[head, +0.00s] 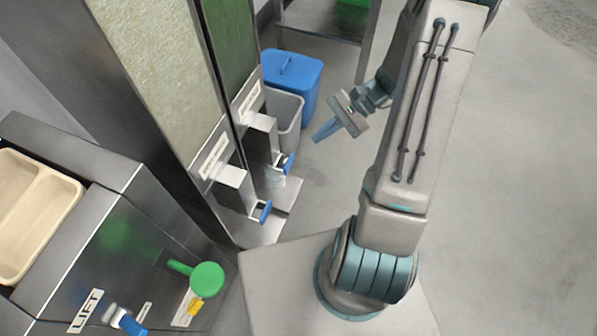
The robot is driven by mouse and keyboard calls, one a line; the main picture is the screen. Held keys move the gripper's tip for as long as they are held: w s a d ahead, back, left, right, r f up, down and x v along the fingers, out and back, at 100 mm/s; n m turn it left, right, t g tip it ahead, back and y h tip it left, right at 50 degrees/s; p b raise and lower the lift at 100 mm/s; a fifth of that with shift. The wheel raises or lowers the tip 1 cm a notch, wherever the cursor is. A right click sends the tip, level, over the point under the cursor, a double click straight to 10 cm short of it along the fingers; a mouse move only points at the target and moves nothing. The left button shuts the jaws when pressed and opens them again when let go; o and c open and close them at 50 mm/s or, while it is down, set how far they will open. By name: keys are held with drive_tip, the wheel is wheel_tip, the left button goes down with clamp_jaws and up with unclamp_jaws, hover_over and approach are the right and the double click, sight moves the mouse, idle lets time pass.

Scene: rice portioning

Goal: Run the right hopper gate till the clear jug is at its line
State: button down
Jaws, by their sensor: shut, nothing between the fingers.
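Two tall hoppers stand side by side. The right hopper (231,40) shows a dark green window and has a metal spout with a blue gate handle (289,163). The clear jug (275,180) stands on the metal shelf below that spout. It is small and partly hidden by the spouts, and I cannot make out its line or its fill level. My gripper (323,132) is shut and empty, in the air to the right of the right gate handle and apart from it.
The left hopper (165,70) holds pale grains and has its own blue handle (265,212). A grey bin (287,118) and a blue lidded bin (292,85) stand behind. A steel counter with a tan tray (62,205) and a green knob (207,279) is left. Floor at right is clear.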

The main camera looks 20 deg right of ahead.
sight(290, 164)
drive_tip(key=d+f+m+t+y+b, duration=0.1)
drive_tip(key=f+m+t+b, duration=0.3)
drive_tip(key=f, duration=0.6)
drive_tip(key=w+d+f+m+t+y+b, duration=0.1)
drive_tip(key=d+f+m+t+b, duration=0.2)
drive_tip(key=f, duration=0.8)
drive_tip(key=w+d+f+m+t+y+b, duration=0.1)
drive_tip(key=d+f+m+t+b, duration=0.3)
drive_tip(key=f, duration=0.7)
drive_tip(key=shift+m+t+y+b, duration=0.3)
drive_tip(key=shift+m+t, duration=0.4)
drive_tip(key=shift+m, duration=0.5)
drive_tip(key=shift+w, duration=0.1)
drive_tip(key=b+x, duration=0.4)
drive_tip(key=x, duration=1)
drive_tip(key=shift+w, duration=0.1)
